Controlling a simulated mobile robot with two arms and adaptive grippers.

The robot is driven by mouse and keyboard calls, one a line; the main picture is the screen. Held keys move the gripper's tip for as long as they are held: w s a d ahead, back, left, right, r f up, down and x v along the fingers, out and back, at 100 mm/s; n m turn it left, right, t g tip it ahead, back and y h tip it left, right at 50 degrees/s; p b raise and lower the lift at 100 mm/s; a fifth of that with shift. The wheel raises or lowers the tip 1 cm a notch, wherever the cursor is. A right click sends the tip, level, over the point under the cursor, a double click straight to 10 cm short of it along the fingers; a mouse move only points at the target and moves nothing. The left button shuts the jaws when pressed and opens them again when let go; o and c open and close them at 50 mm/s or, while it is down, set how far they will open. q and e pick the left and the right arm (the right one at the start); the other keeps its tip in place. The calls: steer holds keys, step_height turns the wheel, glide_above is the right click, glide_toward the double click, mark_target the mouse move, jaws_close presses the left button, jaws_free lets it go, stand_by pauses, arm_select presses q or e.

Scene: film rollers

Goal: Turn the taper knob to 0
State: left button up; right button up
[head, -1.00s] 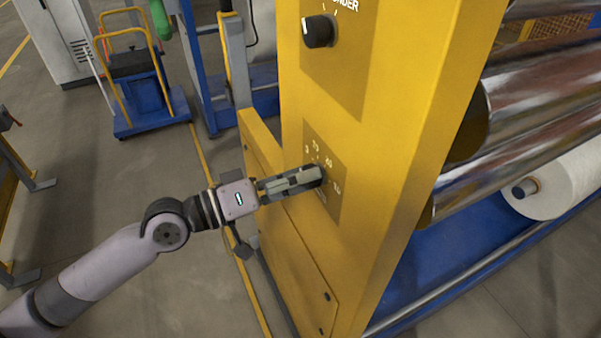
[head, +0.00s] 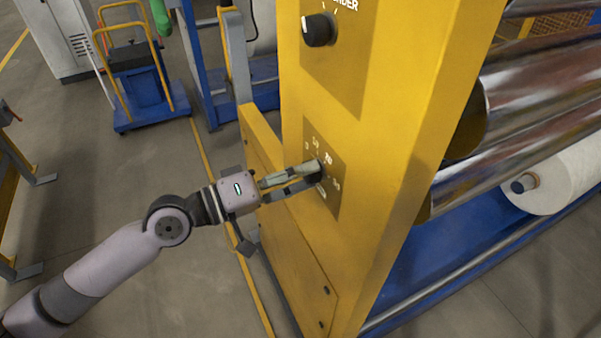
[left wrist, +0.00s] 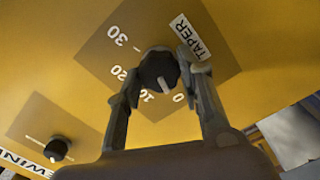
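The taper knob (left wrist: 158,72) is a black round knob with a white pointer line on a darker square of the yellow panel. Its pointer lies between the marks 10 and 0. The TAPER label (left wrist: 190,38) is beside it. My left gripper (head: 316,178) reaches the knob from the left in the head view. In the left wrist view its two fingers (left wrist: 158,78) sit on either side of the knob and appear to touch it. The fingers partly cover the dial in the head view. My right gripper is not in view.
Another black knob (head: 318,30) is higher on the yellow panel (head: 400,130); a knob also shows at lower left in the wrist view (left wrist: 56,149). Shiny rollers (head: 540,90) and a white roll (head: 565,175) are at the right. A blue cart (head: 150,115) stands behind left.

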arm_select(q)
steer(key=o, duration=0.4)
steer(key=shift+o, duration=0.2)
steer(key=v, duration=1.2)
stand_by(0.4)
